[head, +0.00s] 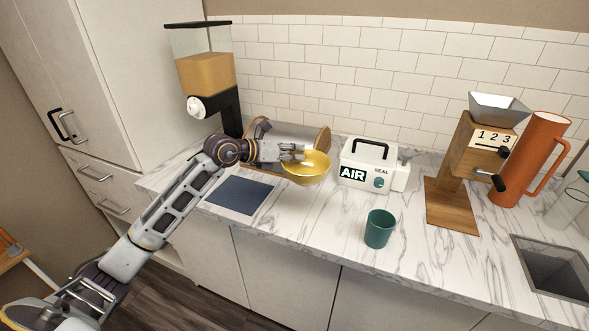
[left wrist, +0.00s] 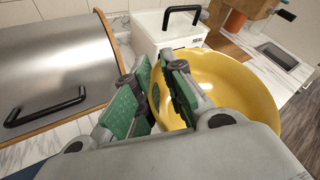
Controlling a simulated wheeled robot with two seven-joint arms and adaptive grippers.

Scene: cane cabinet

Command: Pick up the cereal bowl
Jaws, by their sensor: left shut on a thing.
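The cereal bowl is a shiny yellow bowl (head: 309,170) over the left part of the counter in the head view. In the left wrist view the bowl (left wrist: 240,85) fills the right of the picture. My left gripper (head: 294,152) reaches it from the left, shut on the bowl's rim. In the left wrist view its green-padded fingers (left wrist: 157,95) stand on either side of the bowl's near wall. I cannot tell for sure whether the bowl touches the counter. My right gripper is in neither view.
A metal bread bin (left wrist: 50,75) stands close behind my left gripper. A white AIR SEAL box (head: 368,165) is right of the bowl. A green cup (head: 379,228), a wooden grinder (head: 459,170) and an orange pitcher (head: 533,160) stand further right. A dark blue mat (head: 241,195) lies in front.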

